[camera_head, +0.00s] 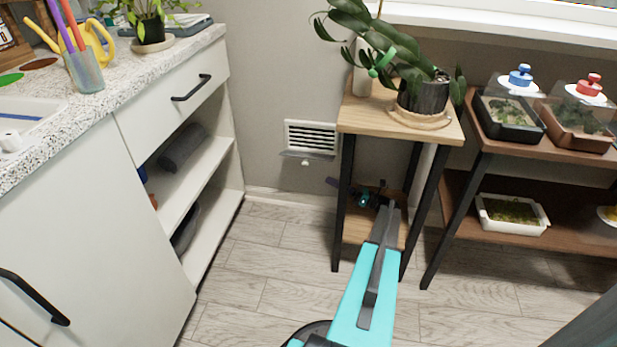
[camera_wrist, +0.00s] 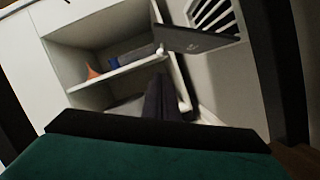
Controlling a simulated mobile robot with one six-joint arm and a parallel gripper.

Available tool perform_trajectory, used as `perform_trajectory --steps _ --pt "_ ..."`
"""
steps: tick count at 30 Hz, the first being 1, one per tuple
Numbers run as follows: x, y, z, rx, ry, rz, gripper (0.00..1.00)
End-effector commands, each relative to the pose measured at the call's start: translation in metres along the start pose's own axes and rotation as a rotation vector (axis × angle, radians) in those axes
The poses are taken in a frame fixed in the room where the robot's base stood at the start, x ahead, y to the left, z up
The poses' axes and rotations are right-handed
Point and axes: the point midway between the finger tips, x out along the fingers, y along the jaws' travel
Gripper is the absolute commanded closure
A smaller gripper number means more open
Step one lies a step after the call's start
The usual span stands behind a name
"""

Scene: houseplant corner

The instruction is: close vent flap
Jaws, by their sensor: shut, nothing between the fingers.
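The white louvred vent (camera_head: 311,135) is low on the grey wall between the cabinet and the wooden plant stand. Its flap (camera_head: 308,156) is hinged at the bottom edge and sticks outward, open, with a small pale knob (camera_head: 305,163). In the wrist view the dark flap (camera_wrist: 200,39) hangs out below the slats (camera_wrist: 213,14), with the knob (camera_wrist: 160,48) at its left end.
The plant stand (camera_head: 362,118) has dark legs close around my arm and holds a potted plant (camera_head: 428,96). The white cabinet (camera_head: 95,225) with open shelves stands left. A brown shelf (camera_head: 470,215) with terrariums stands right. The floor (camera_head: 275,235) before the vent is clear.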

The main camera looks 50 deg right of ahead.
Motion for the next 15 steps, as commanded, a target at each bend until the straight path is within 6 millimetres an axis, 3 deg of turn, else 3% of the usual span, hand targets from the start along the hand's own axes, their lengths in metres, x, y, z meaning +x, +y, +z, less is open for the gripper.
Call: perform_trajectory --steps 8,15 --pt "0.0 0.0 0.001 -0.002 0.002 -0.002 1.0" --pt "0.013 -0.001 0.0 -0.003 0.002 -0.002 1.0"
